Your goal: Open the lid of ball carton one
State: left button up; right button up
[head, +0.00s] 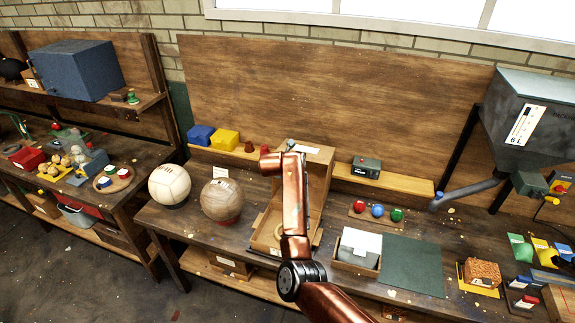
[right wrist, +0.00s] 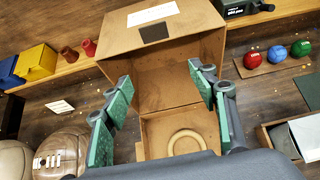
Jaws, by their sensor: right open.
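The ball carton is brown cardboard, in the middle of the bench. Its shallow base (head: 262,243) has a pale ring (right wrist: 186,141) lying inside. Its deep lid (right wrist: 205,43) stands raised at the back, hollow side towards me, with a white label and a dark patch on its upper face. The lid (head: 322,156) also shows behind my copper right arm in the head view. My right gripper (right wrist: 163,88) is open, with green-padded fingers spread in front of the raised lid and nothing visible between them. My left gripper is not in view.
A white ball (head: 169,184) and a brown leather ball (head: 221,201) sit left of the carton. Red, blue and green balls on a board (head: 357,214) and an open box (head: 345,260) are to its right. A dark green mat (head: 412,264) lies bare.

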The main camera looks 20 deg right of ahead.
jog(key=v, duration=0.7)
jog(key=shift+s+a+r, duration=0.15)
jog(key=shift+s+r, duration=0.05)
jog(key=shift+r, duration=0.05)
jog(key=shift+c, duration=0.5)
